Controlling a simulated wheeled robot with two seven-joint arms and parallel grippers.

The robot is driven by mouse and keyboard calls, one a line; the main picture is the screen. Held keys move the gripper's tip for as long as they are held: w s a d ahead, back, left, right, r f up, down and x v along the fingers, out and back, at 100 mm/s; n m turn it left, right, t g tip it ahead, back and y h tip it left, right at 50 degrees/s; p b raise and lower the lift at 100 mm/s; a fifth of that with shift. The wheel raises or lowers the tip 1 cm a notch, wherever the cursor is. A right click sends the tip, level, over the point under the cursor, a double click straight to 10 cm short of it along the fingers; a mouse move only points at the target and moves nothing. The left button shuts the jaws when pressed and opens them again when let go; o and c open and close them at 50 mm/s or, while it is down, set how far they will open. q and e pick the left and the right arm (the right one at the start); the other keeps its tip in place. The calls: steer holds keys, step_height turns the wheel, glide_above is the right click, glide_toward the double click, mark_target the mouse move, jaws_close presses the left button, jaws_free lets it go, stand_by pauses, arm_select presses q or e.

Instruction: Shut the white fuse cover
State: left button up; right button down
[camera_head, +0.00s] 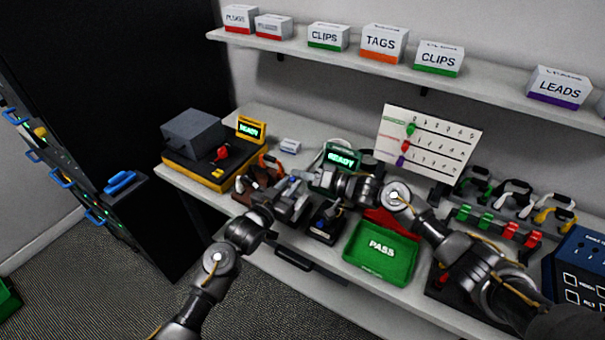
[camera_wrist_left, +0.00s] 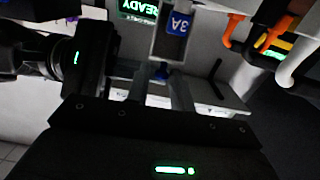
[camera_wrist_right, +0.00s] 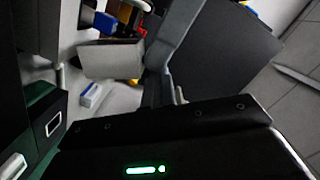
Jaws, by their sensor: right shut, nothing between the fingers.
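The white fuse cover is hard to single out. A pale flat panel (camera_wrist_right: 112,60), which may be the cover, stands left of my right fingers in the right wrist view. My right gripper (camera_wrist_right: 160,85) is shut and empty; in the head view (camera_head: 322,183) it is close to my left gripper. My left gripper (camera_wrist_left: 160,80) has its fingers apart with a gap between them. A pale block with a blue 3A label (camera_wrist_left: 177,24) is just beyond its fingertips; I cannot tell whether they touch. The arms partly hide the fuse area in the head view.
A green PASS tray (camera_head: 380,268) lies in front of my right arm. A small white box (camera_head: 290,146) is behind the grippers. A green READY display (camera_head: 341,159) and a yellow-based machine (camera_head: 190,172) stand close by. A marked white board (camera_head: 430,140) is at the back.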

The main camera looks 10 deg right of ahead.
arm_select(q)
steer(key=v, duration=0.7)
steer(key=s+a+f+n+g+y, duration=0.2)
steer(key=s+a+f, duration=0.45)
steer(key=f, duration=0.75)
steer(key=s+a+f+n+g+y, duration=0.1)
steer(key=s+a+f+g+y, duration=0.2)
steer(key=s+f, duration=0.85)
steer(key=s+a+f+n+g+y, duration=0.2)
steer(key=s+a+f, duration=0.25)
steer(key=f, duration=1.15)
arm_select(e)
steer(key=shift+s+a+r+p, duration=0.1)
steer(key=shift+s+r+p, duration=0.1)
steer(key=shift+p, duration=0.2)
arm_select(q)
steer(key=s+a+f+g+y, duration=0.1)
steer(key=s+a+f+g, duration=0.1)
steer(key=s, duration=0.7)
steer(key=s+a+f+g+y, duration=0.1)
steer(key=s+a+f, duration=0.4)
steer(key=s, duration=0.5)
steer(key=s+a+f+g+y, duration=0.1)
steer(key=s+a+f+g, duration=0.2)
steer(key=s, duration=0.7)
steer(key=shift+a+f, duration=0.7)
steer(key=shift+f, duration=0.1)
arm_select(e)
steer(key=shift+f, duration=0.15)
